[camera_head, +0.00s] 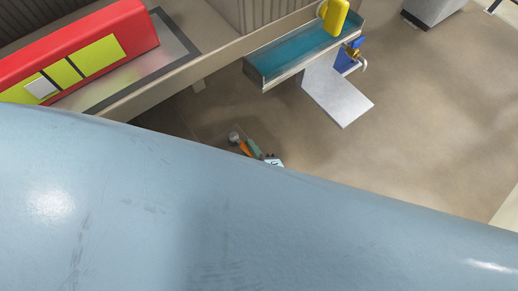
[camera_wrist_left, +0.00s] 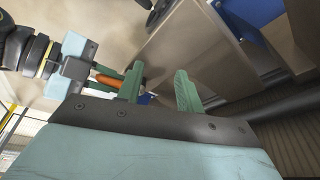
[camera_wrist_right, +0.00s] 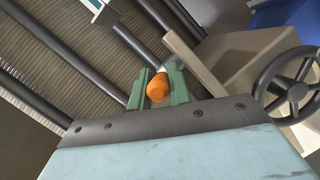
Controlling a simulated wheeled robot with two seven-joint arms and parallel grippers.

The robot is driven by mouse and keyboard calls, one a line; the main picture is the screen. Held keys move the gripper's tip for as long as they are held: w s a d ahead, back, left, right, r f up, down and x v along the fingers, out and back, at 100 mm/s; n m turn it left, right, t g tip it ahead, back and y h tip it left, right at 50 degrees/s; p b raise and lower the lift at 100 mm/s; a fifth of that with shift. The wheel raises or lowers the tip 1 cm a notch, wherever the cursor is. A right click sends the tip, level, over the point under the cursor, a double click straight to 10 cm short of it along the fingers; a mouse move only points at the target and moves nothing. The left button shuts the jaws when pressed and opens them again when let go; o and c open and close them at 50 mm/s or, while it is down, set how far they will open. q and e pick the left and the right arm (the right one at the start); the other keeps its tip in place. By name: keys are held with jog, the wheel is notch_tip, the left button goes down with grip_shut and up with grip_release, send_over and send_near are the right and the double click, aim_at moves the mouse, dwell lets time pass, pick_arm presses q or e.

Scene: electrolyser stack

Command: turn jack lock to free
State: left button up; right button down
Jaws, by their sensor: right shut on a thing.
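My right gripper (camera_head: 257,151) shows small below the middle of the head view, beside an orange handle (camera_head: 243,148) with a grey end. In the right wrist view the green fingers of this gripper (camera_wrist_right: 159,88) are closed on the orange handle (camera_wrist_right: 157,87), whose rounded end points at the camera. I cannot tell whether this handle belongs to the jack lock. In the left wrist view the fingers of my left gripper (camera_wrist_left: 160,88) stand apart with nothing between them. The orange handle (camera_wrist_left: 108,80) shows behind its left finger. My left gripper is not visible in the head view.
My own pale blue body part covers the lower head view. A red box with yellow panels (camera_head: 140,22) and a teal-lined tray (camera_head: 300,48) stand beyond. A dark handwheel (camera_wrist_right: 293,88) is right of the right gripper, with dark rods (camera_wrist_right: 75,67) on the left.

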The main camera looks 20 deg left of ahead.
pick_arm(q)
jog(key=shift+d+r, duration=0.1)
jog(key=shift+r, duration=0.05)
pick_arm(e)
jog(key=c, duration=1.6)
grip_release()
jog(key=shift+s, duration=0.1)
